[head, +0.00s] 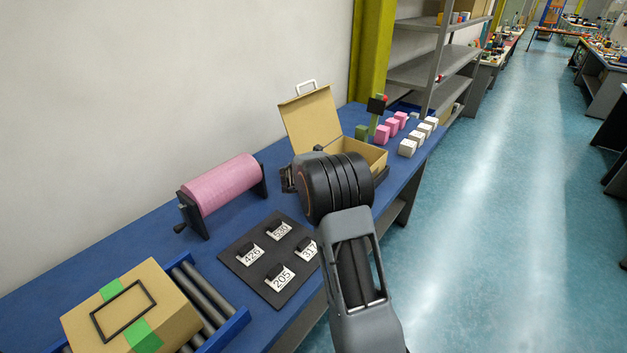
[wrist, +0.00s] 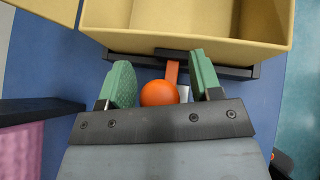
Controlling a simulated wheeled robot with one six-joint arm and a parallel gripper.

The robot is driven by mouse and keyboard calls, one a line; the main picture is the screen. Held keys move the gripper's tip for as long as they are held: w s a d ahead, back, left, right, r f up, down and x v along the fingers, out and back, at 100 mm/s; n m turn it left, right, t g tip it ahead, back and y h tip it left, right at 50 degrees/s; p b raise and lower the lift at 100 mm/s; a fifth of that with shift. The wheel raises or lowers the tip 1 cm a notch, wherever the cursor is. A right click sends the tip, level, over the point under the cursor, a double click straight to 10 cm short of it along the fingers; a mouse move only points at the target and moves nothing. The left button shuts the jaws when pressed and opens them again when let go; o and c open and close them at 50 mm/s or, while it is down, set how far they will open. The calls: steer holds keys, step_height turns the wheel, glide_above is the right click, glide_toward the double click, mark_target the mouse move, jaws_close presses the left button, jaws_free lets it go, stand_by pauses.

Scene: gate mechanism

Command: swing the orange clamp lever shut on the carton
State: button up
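The orange clamp lever (wrist: 172,72) shows in the wrist view as a short orange bar with a round orange knob (wrist: 158,93) on its near end. Its far end meets a dark bar along the near side of the open tan carton (wrist: 190,47). My gripper (wrist: 161,72) is open, with one green finger on each side of the knob. A gap shows on the right of the knob; on the left I cannot tell whether the finger touches. In the head view the carton (head: 370,151) stands lid-up behind my arm, which hides the lever.
A pink roller (head: 222,184) stands left on the blue bench, with a board of numbered tags (head: 262,279) in front. A taped box (head: 92,300) sits on a roller tray at lower left. Pink and white blocks (head: 408,147) lie right of the carton.

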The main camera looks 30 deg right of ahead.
steer(key=shift+a, duration=0.1)
steer(key=v, duration=1.3)
steer(key=shift+s+r+b, duration=0.2)
steer(key=shift+r+b, duration=0.05)
steer(key=shift+b, duration=0.15)
steer(key=shift+a, duration=0.15)
